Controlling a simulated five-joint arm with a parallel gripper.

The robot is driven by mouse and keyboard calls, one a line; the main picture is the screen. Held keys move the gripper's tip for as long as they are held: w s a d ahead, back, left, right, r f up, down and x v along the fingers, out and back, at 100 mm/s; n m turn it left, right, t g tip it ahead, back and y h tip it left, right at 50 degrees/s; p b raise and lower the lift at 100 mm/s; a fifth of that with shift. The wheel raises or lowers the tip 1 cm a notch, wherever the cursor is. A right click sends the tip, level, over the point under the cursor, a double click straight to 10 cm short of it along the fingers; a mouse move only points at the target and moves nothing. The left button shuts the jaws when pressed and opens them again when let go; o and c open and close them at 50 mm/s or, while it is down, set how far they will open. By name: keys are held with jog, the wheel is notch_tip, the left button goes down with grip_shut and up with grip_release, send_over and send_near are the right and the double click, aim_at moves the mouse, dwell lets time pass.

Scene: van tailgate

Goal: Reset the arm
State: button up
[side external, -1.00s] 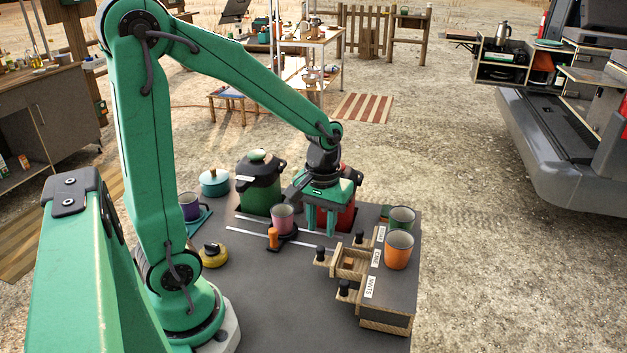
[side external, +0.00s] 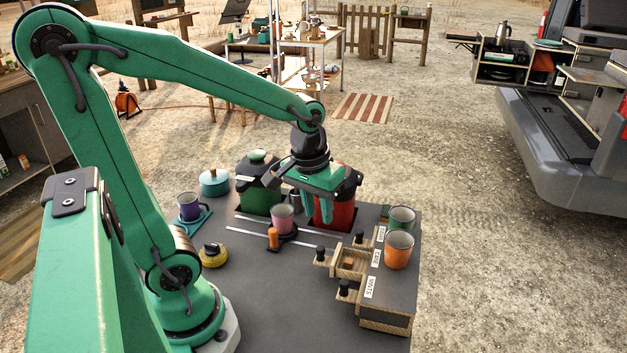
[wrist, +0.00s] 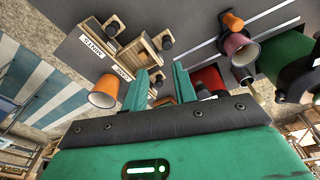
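My gripper (side external: 318,208) hangs from my green arm, fingers down, in front of the red dispenser (side external: 346,206) in the side view. In the wrist view my gripper (wrist: 158,88) has its two green fingers apart with nothing between them. In the side view I cannot tell how far the fingertips are above the table.
A pink cup (side external: 283,218) stands beside a green dispenser (side external: 258,187). A purple cup (side external: 189,207), teal pot (side external: 214,183) and yellow-black knob (side external: 213,256) are on the left. A wooden drawer unit (side external: 385,317) carries green (side external: 402,219) and orange (side external: 398,251) cups; one drawer (side external: 349,262) is pulled out.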

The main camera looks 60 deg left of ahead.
jog(key=s+d+r+m+t, duration=0.2)
jog(key=s+r+m+t, duration=0.2)
jog(key=s+r+m, duration=0.1)
jog(key=shift+s+d+r, duration=0.4)
jog(key=shift+s+r, duration=0.05)
jog(key=shift+r, duration=0.7)
